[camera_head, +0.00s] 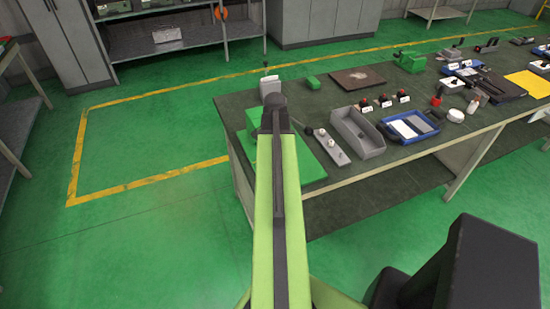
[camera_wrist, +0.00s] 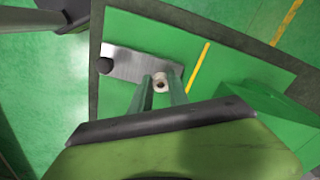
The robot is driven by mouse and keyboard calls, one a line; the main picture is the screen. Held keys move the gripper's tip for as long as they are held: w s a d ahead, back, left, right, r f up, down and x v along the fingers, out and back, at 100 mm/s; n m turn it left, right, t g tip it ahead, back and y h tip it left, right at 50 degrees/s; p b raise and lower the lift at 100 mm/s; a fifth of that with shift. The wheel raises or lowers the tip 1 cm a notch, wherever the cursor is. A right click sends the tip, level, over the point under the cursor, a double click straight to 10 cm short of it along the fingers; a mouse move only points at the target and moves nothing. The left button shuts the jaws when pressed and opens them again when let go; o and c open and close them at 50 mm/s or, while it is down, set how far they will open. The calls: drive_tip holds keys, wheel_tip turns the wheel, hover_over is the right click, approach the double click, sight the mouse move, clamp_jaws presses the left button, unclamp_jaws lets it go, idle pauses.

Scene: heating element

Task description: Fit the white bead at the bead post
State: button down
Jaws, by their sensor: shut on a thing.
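My gripper (camera_wrist: 161,83) is shut on the white bead (camera_wrist: 160,77) in the wrist view. The bead is small and pale, with a dark spot at its middle, between the two fingertips. Beyond it lies a grey metal plate (camera_wrist: 135,66) with a dark round knob at its left end. The bead overlaps the plate's right part; I cannot tell whether it touches the plate or sits above it. No bead post can be clearly made out there. In the head view a plate (camera_head: 334,147) with small knobs lies right of my arm, which hides the gripper.
The plate lies on a green mat (camera_wrist: 230,60) with a yellow line beside it. A green block (camera_wrist: 265,105) stands to the right. In the head view, a grey open bin (camera_head: 358,133) and a blue tray (camera_head: 408,127) stand farther right on the dark bench.

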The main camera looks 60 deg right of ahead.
drive_tip(key=shift+f+b, duration=0.8)
drive_tip(key=shift+f, duration=0.15)
drive_tip(key=c, duration=1.2)
unclamp_jaws()
drive_tip(key=shift+r, duration=0.1)
wheel_tip(320, 180, up, 17)
drive_tip(key=p, duration=1.7)
drive_tip(key=shift+r, duration=0.2)
drive_tip(key=shift+s, duration=0.1)
